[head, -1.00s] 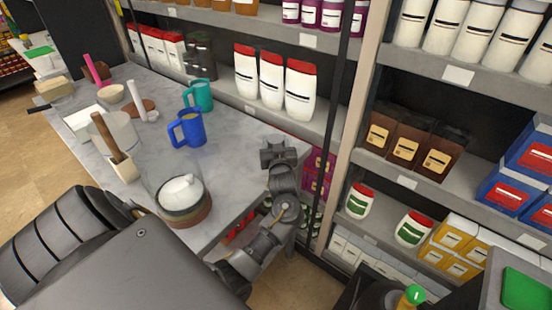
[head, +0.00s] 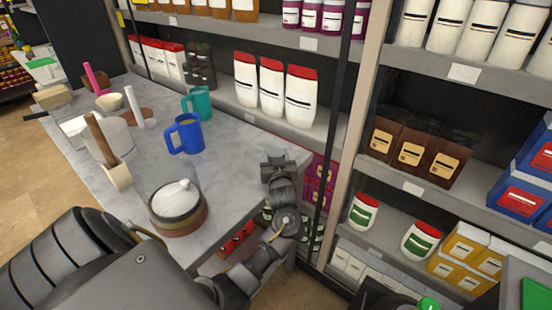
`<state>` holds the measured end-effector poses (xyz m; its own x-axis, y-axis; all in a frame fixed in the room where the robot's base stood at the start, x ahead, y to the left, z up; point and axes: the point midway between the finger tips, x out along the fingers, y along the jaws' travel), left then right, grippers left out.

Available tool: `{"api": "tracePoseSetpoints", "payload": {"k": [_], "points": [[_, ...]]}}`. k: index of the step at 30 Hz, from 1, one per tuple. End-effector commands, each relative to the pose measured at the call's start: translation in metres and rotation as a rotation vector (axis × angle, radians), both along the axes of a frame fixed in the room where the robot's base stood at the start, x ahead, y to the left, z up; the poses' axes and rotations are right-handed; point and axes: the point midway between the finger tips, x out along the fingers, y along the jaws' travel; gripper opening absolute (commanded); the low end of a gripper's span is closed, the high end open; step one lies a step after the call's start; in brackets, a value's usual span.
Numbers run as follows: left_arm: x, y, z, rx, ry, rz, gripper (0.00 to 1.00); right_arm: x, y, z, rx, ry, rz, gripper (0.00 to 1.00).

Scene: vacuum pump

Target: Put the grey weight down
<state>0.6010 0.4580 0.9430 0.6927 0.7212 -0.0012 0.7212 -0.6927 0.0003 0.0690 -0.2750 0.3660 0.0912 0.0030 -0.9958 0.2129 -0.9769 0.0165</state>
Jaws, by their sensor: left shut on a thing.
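My left gripper (head: 278,167) is over the right end of the grey marble table (head: 238,148), near its corner. It is shut on a small dark grey thing that appears to be the grey weight (head: 274,159). The weight blends in with the dark fingers, so its outline is hard to make out. I cannot tell whether it touches the tabletop. My right gripper is not in view.
A blue mug (head: 187,135) and teal mug (head: 198,103) stand farther back. Stocked shelves (head: 283,120) run behind. Tabletop between the blue mug and my gripper is clear.

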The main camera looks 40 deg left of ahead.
Motion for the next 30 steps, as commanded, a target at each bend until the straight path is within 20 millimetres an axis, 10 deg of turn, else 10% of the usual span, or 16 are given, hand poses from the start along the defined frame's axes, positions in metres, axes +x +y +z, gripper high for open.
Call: {"api": "tracePoseSetpoints", "payload": {"k": [2, 3, 8, 19, 30], "points": [[0.0, 0.0, -0.002, 0.001, -0.001, 0.0, 0.15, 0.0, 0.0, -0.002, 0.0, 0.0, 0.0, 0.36], [0.0, 0.0, -0.004, -0.001, 0.001, 0.001, 0.5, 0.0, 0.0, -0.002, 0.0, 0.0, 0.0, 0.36], [0.0, 0.0, -0.003, -0.001, 0.001, 0.001, 0.71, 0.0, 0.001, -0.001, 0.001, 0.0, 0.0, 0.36], [-0.002, -0.002, 0.0, -0.001, 0.001, -0.001, 0.71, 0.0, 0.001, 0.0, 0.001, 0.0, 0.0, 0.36], [-0.051, -0.054, -0.002, -0.005, -0.001, -0.001, 0.71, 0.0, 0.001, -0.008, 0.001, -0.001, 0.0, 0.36]]}}
